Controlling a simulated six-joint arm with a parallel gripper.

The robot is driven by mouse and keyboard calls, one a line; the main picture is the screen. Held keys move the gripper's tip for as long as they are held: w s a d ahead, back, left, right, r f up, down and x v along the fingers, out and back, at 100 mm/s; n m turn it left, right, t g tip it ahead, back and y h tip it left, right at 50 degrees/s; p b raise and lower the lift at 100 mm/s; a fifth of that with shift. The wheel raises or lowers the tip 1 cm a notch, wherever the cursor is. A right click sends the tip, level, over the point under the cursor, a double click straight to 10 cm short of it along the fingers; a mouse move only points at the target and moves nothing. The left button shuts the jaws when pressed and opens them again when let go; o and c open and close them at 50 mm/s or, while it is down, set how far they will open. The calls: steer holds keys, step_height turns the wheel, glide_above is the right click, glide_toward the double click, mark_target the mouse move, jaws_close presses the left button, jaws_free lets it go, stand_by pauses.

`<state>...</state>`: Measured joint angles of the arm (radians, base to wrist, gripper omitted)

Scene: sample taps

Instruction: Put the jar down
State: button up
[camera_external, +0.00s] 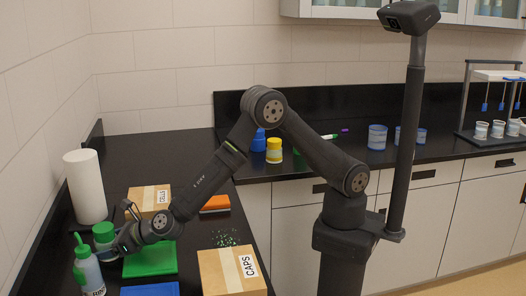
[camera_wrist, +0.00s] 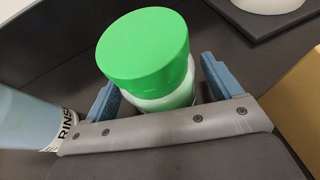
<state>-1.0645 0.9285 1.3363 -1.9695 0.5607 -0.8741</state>
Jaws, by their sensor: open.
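The jar (camera_wrist: 144,50) has a green lid and a pale body. In the wrist view it stands between the two blue fingers of my gripper (camera_wrist: 160,85), and a gap shows between the jar and the right finger. My gripper (camera_external: 124,236) is open around the jar. In the external view the jar (camera_external: 104,234) is upright at the left end of the dark counter, and my gripper reaches it from the right. The jar's base is partly hidden, so its contact with the counter is hard to see.
A rinse bottle (camera_external: 88,268) stands close in front of the jar; it also shows in the wrist view (camera_wrist: 30,120). A paper roll (camera_external: 85,186), a cells box (camera_external: 148,200), a green mat (camera_external: 150,260), a blue mat (camera_external: 150,290) and a caps box (camera_external: 228,272) are nearby.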

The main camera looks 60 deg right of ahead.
steer(key=shift+r, duration=0.1)
steer(key=shift+s+r, duration=0.15)
steer(key=v, duration=1.1)
steer(key=shift+s+d, duration=0.25)
steer(key=shift+d, duration=0.05)
steer(key=x, duration=1.2)
steer(key=shift+a+r, duration=0.15)
steer(key=shift+r, duration=1.05)
